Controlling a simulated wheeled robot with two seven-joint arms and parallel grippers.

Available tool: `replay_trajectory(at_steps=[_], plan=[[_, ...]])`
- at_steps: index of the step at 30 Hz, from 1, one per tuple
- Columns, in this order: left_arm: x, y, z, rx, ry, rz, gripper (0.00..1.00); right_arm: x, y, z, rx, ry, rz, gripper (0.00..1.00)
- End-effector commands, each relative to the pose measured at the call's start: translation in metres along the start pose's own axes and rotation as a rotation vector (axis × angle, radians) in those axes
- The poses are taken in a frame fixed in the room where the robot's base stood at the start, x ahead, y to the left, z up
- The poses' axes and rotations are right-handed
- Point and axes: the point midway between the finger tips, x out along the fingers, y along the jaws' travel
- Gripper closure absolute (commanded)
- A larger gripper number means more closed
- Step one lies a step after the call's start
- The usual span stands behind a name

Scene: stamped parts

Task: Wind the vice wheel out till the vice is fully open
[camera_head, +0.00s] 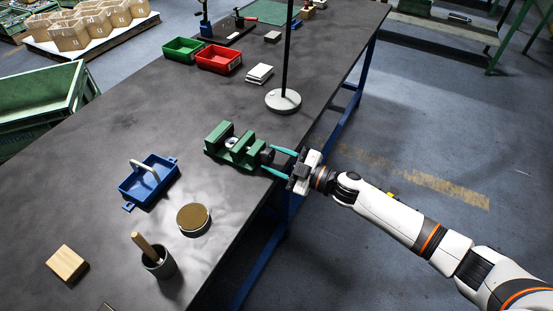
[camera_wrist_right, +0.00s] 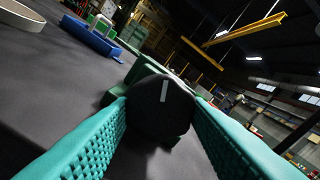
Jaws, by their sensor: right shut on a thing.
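The green vice (camera_head: 214,139) stands near the right edge of the dark bench in the head view. A gap shows between its jaws, with a small pale round thing in it. The vice wheel (camera_head: 267,154) is dark and faces my right arm; in the right wrist view the wheel (camera_wrist_right: 163,108) is a black round knob with a white mark, slightly tilted. My right gripper (camera_head: 271,160) has its teal fingers on either side of the wheel and is shut on it; the fingers (camera_wrist_right: 160,118) also flank it in the wrist view. My left gripper is out of view.
A lamp-like stand (camera_head: 283,101) rises behind the vice. A blue tray (camera_head: 133,188), a round brass-topped tin (camera_head: 193,219), a cup with a wooden handle (camera_head: 159,263) and a wood block (camera_head: 67,263) lie left and nearer. Red (camera_head: 219,60) and green (camera_head: 183,49) bins stand farther back.

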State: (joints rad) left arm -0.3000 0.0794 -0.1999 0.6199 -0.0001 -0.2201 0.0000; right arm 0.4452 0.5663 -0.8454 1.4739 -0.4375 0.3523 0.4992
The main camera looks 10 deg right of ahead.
Motion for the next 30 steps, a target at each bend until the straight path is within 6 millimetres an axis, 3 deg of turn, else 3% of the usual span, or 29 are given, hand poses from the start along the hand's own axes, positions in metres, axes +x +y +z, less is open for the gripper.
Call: replay_trajectory(at_steps=[5,6,9,20,23,30], plan=[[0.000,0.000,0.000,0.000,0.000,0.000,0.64,0.000,0.000,0.001,0.002,-0.002,0.000,0.80],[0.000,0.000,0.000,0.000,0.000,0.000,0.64,0.000,0.000,0.001,0.002,-0.002,0.000,0.51],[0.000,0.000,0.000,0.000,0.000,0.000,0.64,0.000,0.000,0.001,0.002,-0.002,0.000,0.35],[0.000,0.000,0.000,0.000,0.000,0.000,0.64,-0.005,0.000,-0.001,0.003,0.001,0.000,0.35],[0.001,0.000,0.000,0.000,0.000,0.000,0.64,-0.019,0.001,-0.001,0.003,0.002,0.000,0.35],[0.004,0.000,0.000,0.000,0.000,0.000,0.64,-0.070,0.001,-0.002,0.003,0.004,0.001,0.35]])
